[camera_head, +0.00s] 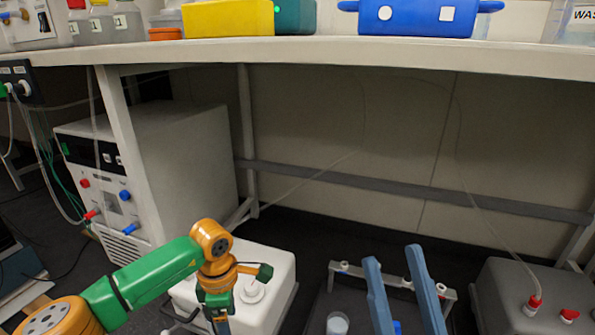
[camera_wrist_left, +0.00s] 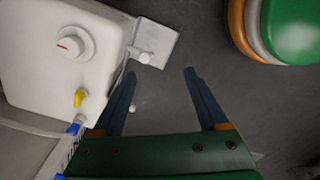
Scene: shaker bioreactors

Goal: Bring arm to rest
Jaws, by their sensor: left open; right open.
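My left arm, green and orange, comes in from the left in the head view and bends down at an orange joint in front of a white box (camera_head: 273,264). Its gripper is mostly cut off by the bottom edge there. In the left wrist view my left gripper (camera_wrist_left: 160,73) is open, with nothing between its dark blue fingers. My right gripper (camera_head: 394,256) shows two blue-grey fingers rising from the bottom edge at the right of centre. They are apart and hold nothing. The rest of the right arm is out of view.
The bench top (camera_head: 330,53) runs across above the arms, with a yellow box (camera_head: 228,18) and a blue container (camera_head: 415,17) on it. A white instrument (camera_head: 185,165) stands beneath at left. A dark grey box (camera_head: 525,285) is at right. A low frame (camera_head: 445,292) stands behind my right fingers.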

